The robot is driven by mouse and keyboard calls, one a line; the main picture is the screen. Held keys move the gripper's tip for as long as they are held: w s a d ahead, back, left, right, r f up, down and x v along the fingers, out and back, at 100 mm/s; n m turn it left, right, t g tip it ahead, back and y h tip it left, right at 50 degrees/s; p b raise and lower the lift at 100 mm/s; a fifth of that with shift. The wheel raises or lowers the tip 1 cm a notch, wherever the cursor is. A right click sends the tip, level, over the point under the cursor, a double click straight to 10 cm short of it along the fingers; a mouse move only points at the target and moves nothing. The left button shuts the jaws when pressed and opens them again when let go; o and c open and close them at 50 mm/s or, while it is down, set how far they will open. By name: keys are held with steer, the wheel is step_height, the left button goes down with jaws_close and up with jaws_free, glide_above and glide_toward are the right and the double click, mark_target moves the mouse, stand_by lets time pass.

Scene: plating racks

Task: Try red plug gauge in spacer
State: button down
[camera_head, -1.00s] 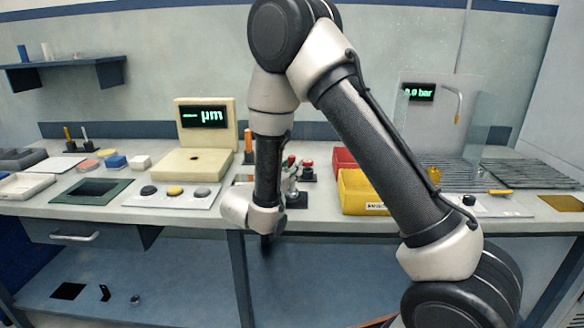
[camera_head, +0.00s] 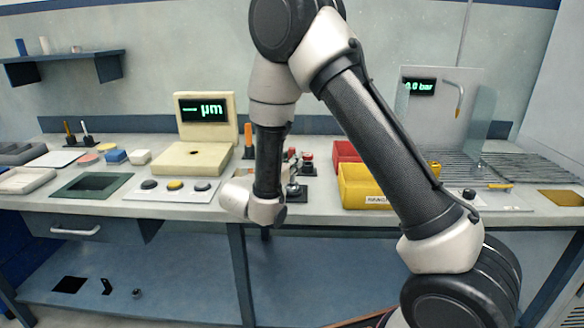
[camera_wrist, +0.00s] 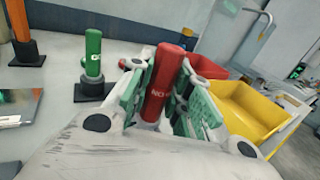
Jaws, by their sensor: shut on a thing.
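The red plug gauge (camera_wrist: 163,75), marked "NO", stands between the green-padded fingers of my gripper (camera_wrist: 160,98) in the wrist view. My gripper is shut on it. In the head view my wrist hangs at the front of the bench, and my arm hides most of the gripper. I cannot make out the spacer for certain in either view.
A green plug gauge (camera_wrist: 93,55) stands in a black holder, with an orange-handled tool (camera_wrist: 24,38) left of it. Yellow (camera_head: 366,188) and red (camera_head: 346,152) bins stand to the right.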

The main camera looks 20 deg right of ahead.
mark_target(292, 148)
steer(key=shift+r, duration=2.2)
